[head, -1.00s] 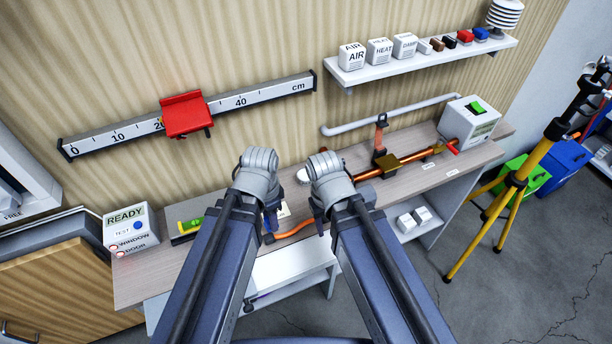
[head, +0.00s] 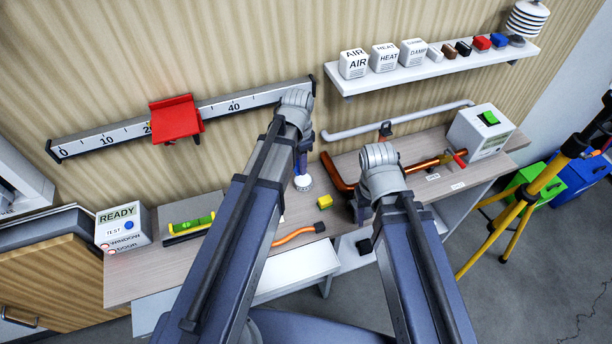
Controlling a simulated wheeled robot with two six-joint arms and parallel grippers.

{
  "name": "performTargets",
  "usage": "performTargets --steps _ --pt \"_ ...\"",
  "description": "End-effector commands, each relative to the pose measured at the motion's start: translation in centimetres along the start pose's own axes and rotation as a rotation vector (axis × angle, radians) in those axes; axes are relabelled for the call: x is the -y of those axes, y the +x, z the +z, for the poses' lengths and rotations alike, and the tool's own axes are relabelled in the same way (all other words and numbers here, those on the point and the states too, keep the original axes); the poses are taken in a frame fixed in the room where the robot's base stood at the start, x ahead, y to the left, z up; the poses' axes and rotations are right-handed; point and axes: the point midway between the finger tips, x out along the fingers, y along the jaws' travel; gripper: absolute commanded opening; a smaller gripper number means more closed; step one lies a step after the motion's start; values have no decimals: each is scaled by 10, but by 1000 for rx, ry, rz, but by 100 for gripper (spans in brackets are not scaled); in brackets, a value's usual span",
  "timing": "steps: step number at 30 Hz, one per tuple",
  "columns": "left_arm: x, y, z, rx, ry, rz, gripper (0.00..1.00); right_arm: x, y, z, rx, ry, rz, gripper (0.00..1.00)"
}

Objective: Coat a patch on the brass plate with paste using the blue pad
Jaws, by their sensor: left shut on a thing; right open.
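My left gripper (head: 302,168) is shut, pointing down just above a small round white tub (head: 303,184) on the bench. What it holds is mostly hidden; a bit of blue at its tips fits the blue pad, but I cannot separate it clearly from the finger. I cannot tell whether it touches the tub. My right gripper (head: 362,212) is open over the bench's front edge, mostly hidden by its wrist. I cannot make out the brass plate for certain; a brass-coloured piece (head: 447,157) sits on the copper pipe to the right.
A small yellow block (head: 324,201) and an orange hose (head: 298,235) lie on the bench. The READY box (head: 122,226) and a green level (head: 190,225) are at left. A white box with a green switch (head: 482,130) stands at right. A shelf (head: 440,68) hangs above.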

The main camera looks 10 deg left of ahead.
Motion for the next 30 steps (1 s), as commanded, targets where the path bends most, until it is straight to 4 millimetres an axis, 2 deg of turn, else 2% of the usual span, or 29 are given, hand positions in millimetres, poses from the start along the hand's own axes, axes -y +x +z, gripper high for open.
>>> performTargets --steps 4,14,20,30 --pt "11 -2 -1 0 -12 0 0 0 -2 0 0 0 0 50" --pt "12 3 -1 0 -14 0 0 0 3 0 0 0 0 50" --pt "12 16 -1 0 -13 0 0 2 16 -1 0 0 0 50" --pt "12 50 -1 0 -13 0 0 5 50 -3 0 1 0 50"
